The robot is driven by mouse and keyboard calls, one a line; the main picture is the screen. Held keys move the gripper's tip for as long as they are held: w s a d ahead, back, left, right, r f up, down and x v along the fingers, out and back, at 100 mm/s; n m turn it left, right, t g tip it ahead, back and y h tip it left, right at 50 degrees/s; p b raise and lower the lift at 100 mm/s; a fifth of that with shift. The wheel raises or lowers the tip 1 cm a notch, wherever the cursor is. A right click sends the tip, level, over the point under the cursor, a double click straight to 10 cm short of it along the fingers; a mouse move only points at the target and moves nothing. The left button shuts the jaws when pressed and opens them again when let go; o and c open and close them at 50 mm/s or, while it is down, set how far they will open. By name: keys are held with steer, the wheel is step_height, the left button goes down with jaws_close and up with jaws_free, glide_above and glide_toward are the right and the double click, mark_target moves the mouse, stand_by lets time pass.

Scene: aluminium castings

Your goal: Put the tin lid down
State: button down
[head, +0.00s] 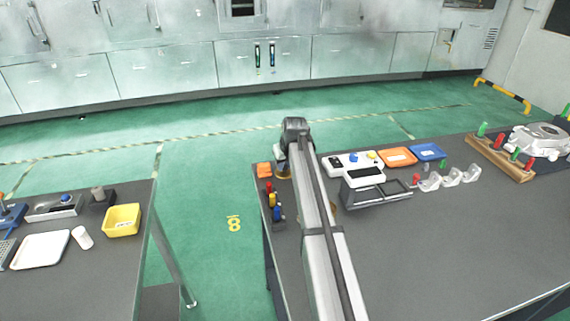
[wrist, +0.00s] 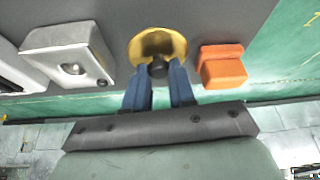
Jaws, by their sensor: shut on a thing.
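The tin lid (wrist: 146,45) is a round, gold-yellow piece with a dark knob, seen in the wrist view. My gripper (wrist: 158,76) has its two blue fingers closed on the knob. In the head view, a bit of gold (head: 284,176) shows just under my gripper (head: 286,168), by the far left edge of the right-hand table. My arm hides much of this spot. I cannot tell whether the lid touches anything below, and no separate tin is clearly visible.
An orange block (head: 264,170) stands close beside the lid, also in the wrist view (wrist: 222,68). A white device (head: 340,163) is on the other side. Red, yellow and blue pieces (head: 273,200) stand nearer. The table's edge (head: 256,205) is close; the middle of the table is clear.

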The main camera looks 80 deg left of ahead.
steer(key=c, duration=0.9)
jaws_free()
steer(key=shift+c, duration=0.2)
steer(key=shift+r, duration=0.15)
steer(key=v, duration=1.2)
